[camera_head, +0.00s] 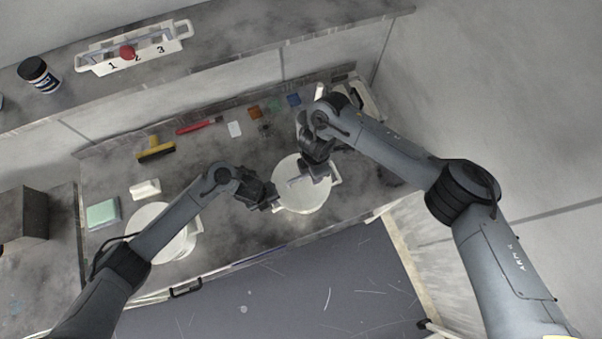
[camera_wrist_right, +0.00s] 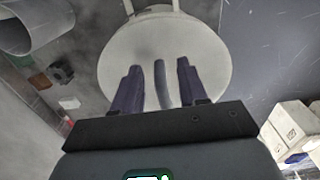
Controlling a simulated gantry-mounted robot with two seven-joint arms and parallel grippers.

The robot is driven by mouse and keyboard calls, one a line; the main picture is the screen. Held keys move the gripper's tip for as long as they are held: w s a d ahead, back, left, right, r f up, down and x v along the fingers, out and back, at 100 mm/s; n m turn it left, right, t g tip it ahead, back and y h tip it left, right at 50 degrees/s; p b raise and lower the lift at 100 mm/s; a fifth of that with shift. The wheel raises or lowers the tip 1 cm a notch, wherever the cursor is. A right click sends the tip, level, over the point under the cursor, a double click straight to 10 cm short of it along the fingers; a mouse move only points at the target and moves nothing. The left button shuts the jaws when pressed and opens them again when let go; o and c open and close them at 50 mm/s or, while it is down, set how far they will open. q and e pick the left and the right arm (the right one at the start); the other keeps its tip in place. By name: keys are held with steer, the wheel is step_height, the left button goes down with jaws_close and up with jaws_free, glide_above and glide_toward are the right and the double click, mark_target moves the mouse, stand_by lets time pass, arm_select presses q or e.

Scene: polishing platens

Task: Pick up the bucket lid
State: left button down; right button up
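A round white bucket lid (camera_head: 307,202) sits on the counter's middle, apparently on a bucket whose body is mostly hidden from above. In the right wrist view the lid (camera_wrist_right: 205,45) fills the centre, with a grey raised handle strip (camera_wrist_right: 162,85) on it. My right gripper (camera_wrist_right: 160,68) is open over the lid, one finger on each side of the strip with gaps visible. In the head view the right gripper (camera_head: 305,178) covers part of the lid. My left gripper (camera_head: 272,204) is at the lid's left edge; its finger opening is too small to tell.
A second white round vessel (camera_head: 150,217) stands left, partly behind my left arm. A yellow-black brush (camera_head: 156,150), red tool (camera_head: 199,126), white block (camera_head: 145,189) and green sponge box (camera_head: 103,213) lie around. A raised shelf (camera_head: 230,45) runs behind.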

arm_select(q)
steer(key=shift+w+r, duration=0.1)
arm_select(e)
jaws_close()
steer(key=shift+r, duration=0.1)
